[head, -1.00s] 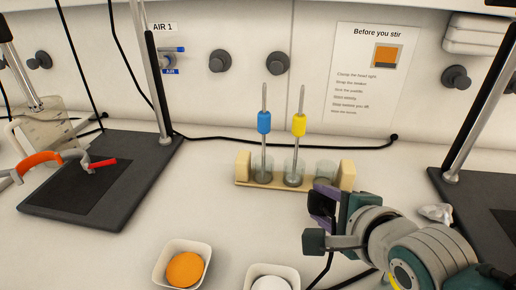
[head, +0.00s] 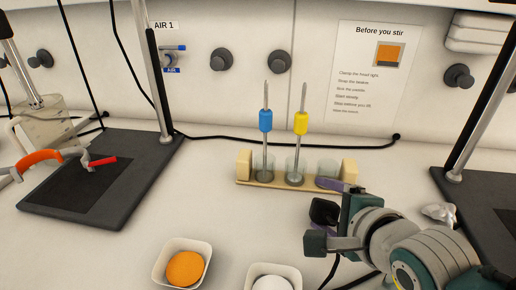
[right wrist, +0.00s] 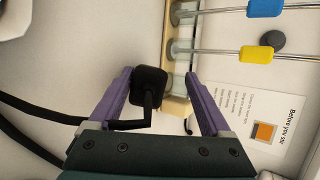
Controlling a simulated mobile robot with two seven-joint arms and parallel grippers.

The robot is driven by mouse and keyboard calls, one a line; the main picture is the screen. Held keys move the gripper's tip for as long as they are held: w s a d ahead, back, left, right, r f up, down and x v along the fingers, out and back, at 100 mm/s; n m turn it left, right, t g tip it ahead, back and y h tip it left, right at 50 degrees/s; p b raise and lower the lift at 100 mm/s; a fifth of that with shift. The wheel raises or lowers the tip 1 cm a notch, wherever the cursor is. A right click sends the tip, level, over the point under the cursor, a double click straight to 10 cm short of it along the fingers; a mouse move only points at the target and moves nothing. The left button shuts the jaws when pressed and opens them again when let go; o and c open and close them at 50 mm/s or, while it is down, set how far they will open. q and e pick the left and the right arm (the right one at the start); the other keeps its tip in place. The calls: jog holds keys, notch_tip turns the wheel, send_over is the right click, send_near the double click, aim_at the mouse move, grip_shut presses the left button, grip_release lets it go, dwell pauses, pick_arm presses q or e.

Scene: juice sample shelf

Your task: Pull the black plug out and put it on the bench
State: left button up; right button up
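The black plug (head: 323,211) is at the front of my right gripper (head: 328,205), low over the white bench, just in front of the rack. In the right wrist view the plug (right wrist: 149,84) lies between the two purple fingers, close to the left finger, with a gap to the right one. My right gripper (right wrist: 160,74) is open around it. A black cable (right wrist: 55,112) runs from the plug to the left. I cannot tell whether the plug touches the bench. My left gripper is not in view.
A wooden rack (head: 280,184) with glass jars and blue and yellow stirring rods stands right behind my right gripper. Two bowls (head: 207,254) (head: 249,283) stand at the front. A dark stand base (head: 110,205) is at left, another at right.

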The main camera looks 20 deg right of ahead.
jog(key=shift+s+a+r, duration=0.1)
jog(key=shift+s+r, duration=0.2)
jog(key=shift+s, duration=0.15)
jog(key=d+p+v, duration=0.1)
jog(key=p+v, duration=0.1)
jog(key=v, duration=0.6)
jog(key=shift+s+a+r, duration=0.2)
jog(key=shift+s+a, duration=0.2)
jog(key=shift+a, duration=0.1)
